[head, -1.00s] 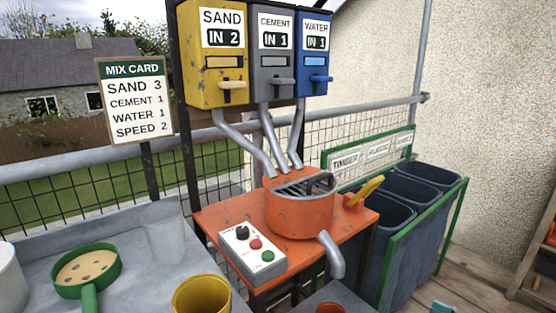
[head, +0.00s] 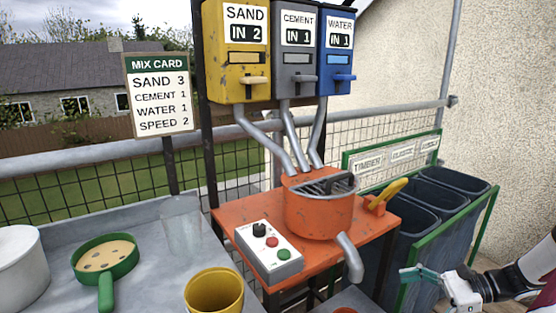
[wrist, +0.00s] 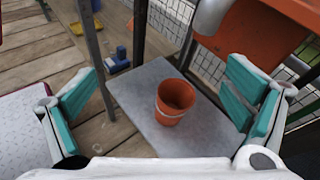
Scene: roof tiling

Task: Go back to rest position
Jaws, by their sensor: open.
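My gripper (head: 413,275) shows at the lower right of the head view, in front of the dark bins, with its teal finger pads apart. In the wrist view my gripper (wrist: 160,105) is open and empty, its teal pads wide apart. Beyond and below the pads, an orange bucket (wrist: 175,98) stands upright on a grey platform (wrist: 135,95). The bucket is apart from both fingers. In the head view only a bit of the bucket's rim (head: 345,310) shows at the bottom edge, under the mixer's spout.
An orange mixer (head: 318,212) stands on an orange table with a control box (head: 268,250). Sand (head: 238,60), cement and water dispensers hang above. A mix card (head: 158,95) stands left. A yellow bucket (head: 214,292) and green sieve (head: 105,257) are on the grey bench. Bins (head: 450,190) stand right.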

